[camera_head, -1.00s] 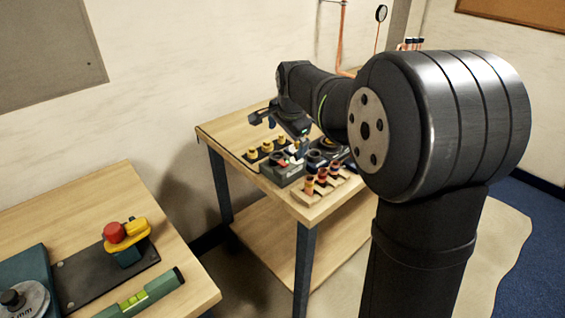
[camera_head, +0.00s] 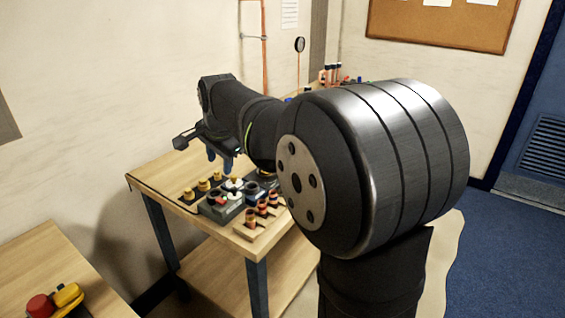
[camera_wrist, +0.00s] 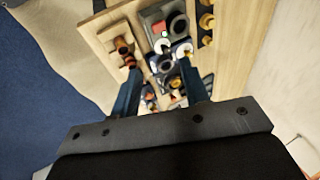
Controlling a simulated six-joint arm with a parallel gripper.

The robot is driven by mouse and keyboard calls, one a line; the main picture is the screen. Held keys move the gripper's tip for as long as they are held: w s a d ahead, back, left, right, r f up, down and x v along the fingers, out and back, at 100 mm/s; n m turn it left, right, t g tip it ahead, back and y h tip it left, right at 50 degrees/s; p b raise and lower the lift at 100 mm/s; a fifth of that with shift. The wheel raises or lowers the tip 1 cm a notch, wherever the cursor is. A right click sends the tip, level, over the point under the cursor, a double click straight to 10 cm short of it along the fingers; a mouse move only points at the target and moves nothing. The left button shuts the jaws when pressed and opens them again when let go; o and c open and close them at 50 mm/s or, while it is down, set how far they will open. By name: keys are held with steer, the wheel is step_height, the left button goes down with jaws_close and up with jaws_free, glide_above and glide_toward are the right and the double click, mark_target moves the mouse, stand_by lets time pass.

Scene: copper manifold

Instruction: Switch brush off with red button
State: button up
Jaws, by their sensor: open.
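A dark grey box (camera_head: 213,207) on the wooden workbench carries small buttons. A small red one (camera_head: 221,199) shows on its top, with a pale one beside it. In the wrist view a red patch (camera_wrist: 158,27) and a small green spot (camera_wrist: 165,35) show on the box, beyond the fingertips. My gripper (camera_head: 221,161) is open and empty, with its blue fingers pointing down above the workbench items. In the wrist view its fingers (camera_wrist: 161,85) are spread apart, with dark round parts between and beyond them. The brush cannot be made out clearly.
Brass fittings (camera_head: 203,185) stand behind the box, and copper fittings on a wooden block (camera_head: 262,212) stand at its right. A second bench (camera_head: 30,262) at lower left holds a larger red knob (camera_head: 40,306) beside a yellow part.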

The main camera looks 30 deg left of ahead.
steer(key=shift+s+a+f, duration=0.2)
steer(key=shift+f, duration=0.15)
steer(key=c, duration=0.7)
steer(key=f+h, duration=0.1)
steer(key=s+a+f+t, duration=0.1)
steer(key=a+f+t+h, duration=0.1)
steer(key=shift+s+h, duration=0.25)
steer(key=shift+h, duration=0.05)
jaws_close()
steer(key=shift+s+a+f+t+h, duration=0.15)
steer(key=shift+s+a+t+h, duration=0.1)
steer(key=shift+s+a+t, duration=0.4)
steer(key=shift+s+a+f+t+h, duration=0.1)
steer(key=shift+s+a+t+h, duration=0.15)
steer(key=shift+a+t, duration=0.6)
steer(key=shift+s+a+f+t+h, duration=0.2)
steer(key=shift+s+a+t, duration=0.4)
steer(key=shift+t, duration=0.2)
